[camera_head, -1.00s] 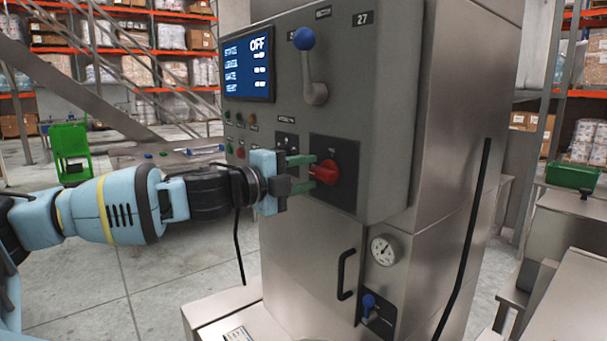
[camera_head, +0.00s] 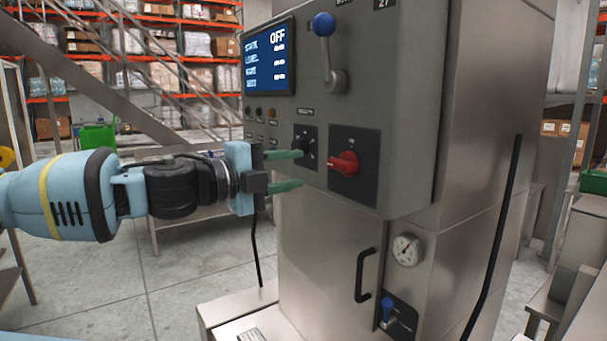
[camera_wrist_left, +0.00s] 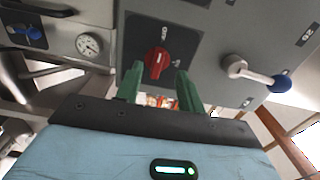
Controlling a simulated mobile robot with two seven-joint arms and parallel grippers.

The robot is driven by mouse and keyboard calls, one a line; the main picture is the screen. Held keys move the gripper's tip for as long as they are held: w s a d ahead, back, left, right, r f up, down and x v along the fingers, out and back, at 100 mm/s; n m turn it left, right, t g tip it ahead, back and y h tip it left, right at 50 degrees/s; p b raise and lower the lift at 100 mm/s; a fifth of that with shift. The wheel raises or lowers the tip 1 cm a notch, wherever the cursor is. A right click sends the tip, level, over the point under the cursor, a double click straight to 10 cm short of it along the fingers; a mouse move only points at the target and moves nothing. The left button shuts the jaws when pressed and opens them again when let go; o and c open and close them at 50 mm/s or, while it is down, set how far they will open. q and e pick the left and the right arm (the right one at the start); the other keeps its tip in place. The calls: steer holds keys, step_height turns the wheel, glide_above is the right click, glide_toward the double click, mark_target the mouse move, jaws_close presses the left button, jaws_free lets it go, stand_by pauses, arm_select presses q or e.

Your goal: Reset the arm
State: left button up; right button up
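My left gripper (camera_head: 285,170) has two green fingers, spread apart with nothing between them. It is in front of the grey control panel, to the left of and clear of the red rotary knob (camera_head: 344,164). In the left wrist view the green fingers (camera_wrist_left: 160,88) are apart, and the red knob (camera_wrist_left: 158,63) shows beyond them on its dark plate. My right gripper does not show.
The grey machine (camera_head: 316,232) carries a screen (camera_head: 268,58) reading OFF, a blue-tipped lever (camera_head: 326,50), a small black knob (camera_head: 304,144), a door handle (camera_head: 364,275), a gauge (camera_head: 407,249) and a blue valve (camera_head: 388,308). Open floor lies at left.

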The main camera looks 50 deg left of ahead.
arm_select(q)
steer(key=shift+s, duration=0.25)
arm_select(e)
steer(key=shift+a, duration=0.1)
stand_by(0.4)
